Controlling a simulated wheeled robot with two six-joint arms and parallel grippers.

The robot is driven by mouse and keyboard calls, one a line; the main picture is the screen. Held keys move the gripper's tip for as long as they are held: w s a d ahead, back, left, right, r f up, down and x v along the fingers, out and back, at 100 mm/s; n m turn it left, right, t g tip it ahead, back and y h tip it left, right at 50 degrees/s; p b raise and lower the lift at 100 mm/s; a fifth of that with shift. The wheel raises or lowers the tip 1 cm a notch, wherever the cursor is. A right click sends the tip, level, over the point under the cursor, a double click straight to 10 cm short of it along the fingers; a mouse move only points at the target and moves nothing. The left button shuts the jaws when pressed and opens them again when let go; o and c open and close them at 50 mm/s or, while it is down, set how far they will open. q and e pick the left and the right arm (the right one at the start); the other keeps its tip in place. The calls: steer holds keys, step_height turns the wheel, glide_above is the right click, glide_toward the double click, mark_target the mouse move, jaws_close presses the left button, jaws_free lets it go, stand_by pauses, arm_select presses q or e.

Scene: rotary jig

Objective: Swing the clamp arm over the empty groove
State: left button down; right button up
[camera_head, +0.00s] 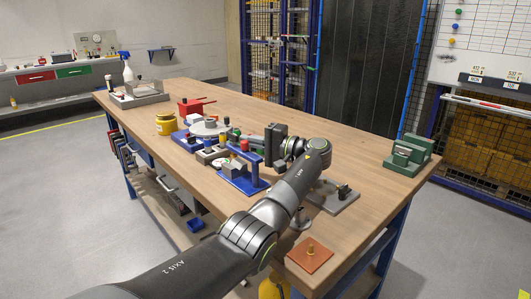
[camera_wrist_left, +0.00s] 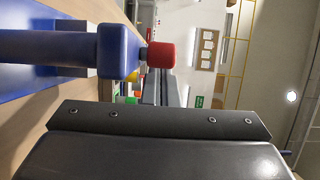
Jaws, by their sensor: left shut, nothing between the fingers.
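A blue jig (camera_head: 243,184) stands on the workbench, with a grey block (camera_head: 234,168) on its base. Its blue clamp arm (camera_head: 246,153) sits on an upright post and carries a red knob (camera_head: 244,145). In the left wrist view, the picture is turned sideways; the clamp arm's blue end (camera_wrist_left: 118,51) and the red knob (camera_wrist_left: 160,54) show close up. My left gripper (camera_head: 264,140) is shut and empty, just behind and right of the knob, apparently not touching it. Its dark body (camera_wrist_left: 160,121) fills the lower wrist view. The grooves are too small to make out.
Left of the jig are a round grey turntable (camera_head: 207,128), a yellow pot (camera_head: 166,124) and a red box (camera_head: 190,106). A grey plate fixture (camera_head: 333,197), an orange plate (camera_head: 310,255) and a green block (camera_head: 408,157) stand to the right. The bench's right middle is clear.

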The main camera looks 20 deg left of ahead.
arm_select(q)
steer(key=shift+r, duration=0.1)
arm_select(e)
steer(key=shift+w+a+r, duration=0.3)
arm_select(q)
steer(key=d+b, duration=0.1)
steer(key=d, duration=0.6)
steer(key=shift+d, duration=0.35)
arm_select(e)
steer(key=shift+w+a+r, duration=0.15)
steer(key=shift+r, duration=0.45)
steer(key=shift+w+a+r, duration=0.1)
steer(key=shift+r, duration=0.45)
steer(key=shift+d, duration=0.1)
